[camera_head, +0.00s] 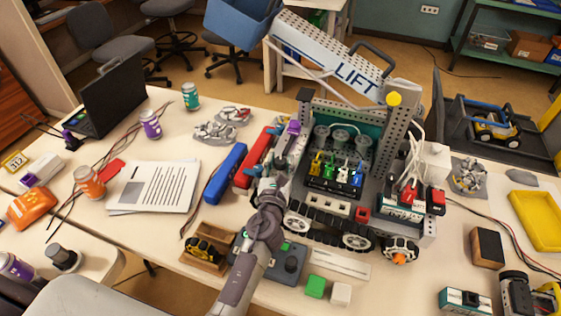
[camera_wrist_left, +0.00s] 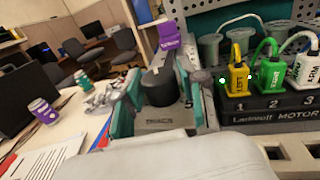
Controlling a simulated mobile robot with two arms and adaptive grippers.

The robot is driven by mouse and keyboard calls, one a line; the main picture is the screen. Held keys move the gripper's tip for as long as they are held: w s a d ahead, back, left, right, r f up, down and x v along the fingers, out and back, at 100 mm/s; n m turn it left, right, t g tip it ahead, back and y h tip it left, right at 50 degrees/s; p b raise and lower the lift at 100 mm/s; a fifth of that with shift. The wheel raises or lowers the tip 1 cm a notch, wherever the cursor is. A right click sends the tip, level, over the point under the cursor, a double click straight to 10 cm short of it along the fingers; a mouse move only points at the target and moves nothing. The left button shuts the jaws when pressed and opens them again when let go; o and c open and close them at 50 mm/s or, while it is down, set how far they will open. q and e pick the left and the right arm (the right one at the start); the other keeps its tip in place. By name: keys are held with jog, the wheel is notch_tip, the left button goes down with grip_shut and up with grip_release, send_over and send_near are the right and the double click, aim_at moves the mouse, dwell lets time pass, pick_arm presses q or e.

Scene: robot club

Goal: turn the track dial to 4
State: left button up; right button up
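The track dial (camera_wrist_left: 160,82) is a dark round knob on a grey base in the left wrist view. A label that looks like "TRACK" is in front of it, and a small figure, apparently 5, is at its right. I cannot tell where it points. My left gripper (camera_wrist_left: 163,100) has its teal-padded fingers on either side of the dial, with the dial between them. The fingers look apart from the knob. In the head view my left gripper (camera_head: 279,143) is at the left side of the tracked robot (camera_head: 335,207) and hides the dial. My right gripper is not in view.
A motor block with yellow, green, blue and white plugs (camera_head: 336,171) is right of the gripper. Red (camera_head: 256,158) and blue (camera_head: 226,173) bars lie to its left. A purple part (camera_wrist_left: 168,34) stands behind the dial. A perforated upright (camera_head: 390,140) rises at right.

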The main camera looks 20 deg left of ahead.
pick_arm(q)
grip_shut()
jog(key=shift+a+r+m+h+p, duration=0.1)
jog(key=shift+m+h+p, duration=0.55)
jog(key=shift+h, duration=0.35)
jog(key=shift+m+h, duration=0.75)
jog(key=shift+h, duration=0.35)
jog(key=m+h, duration=0.1)
jog(key=h, duration=0.1)
jog(key=shift+f+m+h, duration=0.2)
jog(key=shift+m+h, duration=0.2)
jog(key=shift+f+m+g+h+b, duration=0.1)
jog(key=shift+m+g+h+b, duration=0.3)
jog(key=shift+h, duration=0.3)
jog(key=m+g+h+b, duration=0.3)
jog(key=m+h+b, duration=0.1)
jog(key=b, duration=0.3)
jog(key=m+g+h+b, duration=0.4)
jog(key=h+b, duration=0.1)
jog(key=b, duration=0.3)
jog(key=shift+r+m+g+h+b, duration=0.25)
jog(key=shift+g+h+b, duration=0.25)
jog(key=shift+g+b, duration=0.25)
